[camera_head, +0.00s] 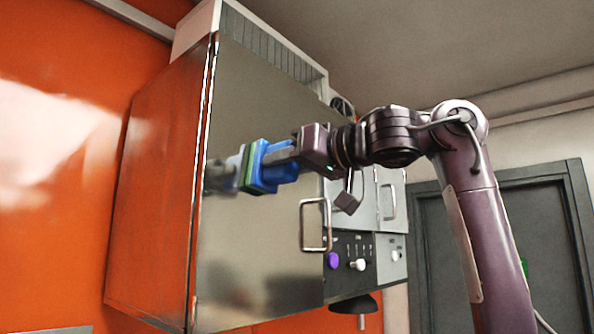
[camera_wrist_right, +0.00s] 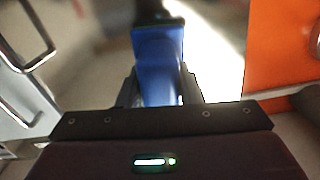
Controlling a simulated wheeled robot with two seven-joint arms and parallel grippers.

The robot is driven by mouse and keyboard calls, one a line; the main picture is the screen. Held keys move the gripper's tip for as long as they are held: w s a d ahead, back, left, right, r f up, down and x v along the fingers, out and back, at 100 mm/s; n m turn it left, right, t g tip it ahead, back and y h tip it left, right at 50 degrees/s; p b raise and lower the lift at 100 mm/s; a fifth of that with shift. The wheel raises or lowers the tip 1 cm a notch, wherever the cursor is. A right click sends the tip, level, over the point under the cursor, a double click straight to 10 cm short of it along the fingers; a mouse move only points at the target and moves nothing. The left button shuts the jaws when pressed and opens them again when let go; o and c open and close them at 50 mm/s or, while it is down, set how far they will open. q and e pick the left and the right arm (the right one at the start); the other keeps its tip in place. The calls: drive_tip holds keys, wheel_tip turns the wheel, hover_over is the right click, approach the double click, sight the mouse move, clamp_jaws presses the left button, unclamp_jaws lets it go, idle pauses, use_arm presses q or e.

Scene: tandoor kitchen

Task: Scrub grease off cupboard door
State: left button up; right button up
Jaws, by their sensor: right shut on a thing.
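The cupboard door (camera_head: 255,235) is a shiny brown-grey metal panel with a square handle (camera_head: 316,225) at its lower right. My right gripper (camera_head: 284,160) is shut on a blue scrubber (camera_head: 268,170) with a green pad edge, held before the middle of the door. The pad faces the door, and its blurred reflection lies right beside it; I cannot tell whether they touch. In the right wrist view the blue scrubber (camera_wrist_right: 158,70) sits between my fingers, its far end dark. No distinct grease marks show. My left gripper is not in view.
The cupboard's side (camera_head: 160,170) is orange, like the wall (camera_head: 50,200). Right of the door are a control panel with knobs (camera_head: 357,264) and a smaller handled door (camera_head: 388,200). A grey door (camera_head: 465,235) stands behind my right arm.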

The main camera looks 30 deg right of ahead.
drive_tip(key=a, duration=0.2)
drive_tip(key=s+a+b, duration=0.1)
drive_tip(key=a, duration=0.1)
drive_tip(key=shift+s+a, duration=0.15)
drive_tip(key=shift+s, duration=0.05)
idle(0.3)
drive_tip(key=b+v, duration=0.3)
drive_tip(key=v, duration=0.3)
drive_tip(key=shift+b, duration=0.35)
drive_tip(key=shift+w, duration=0.15)
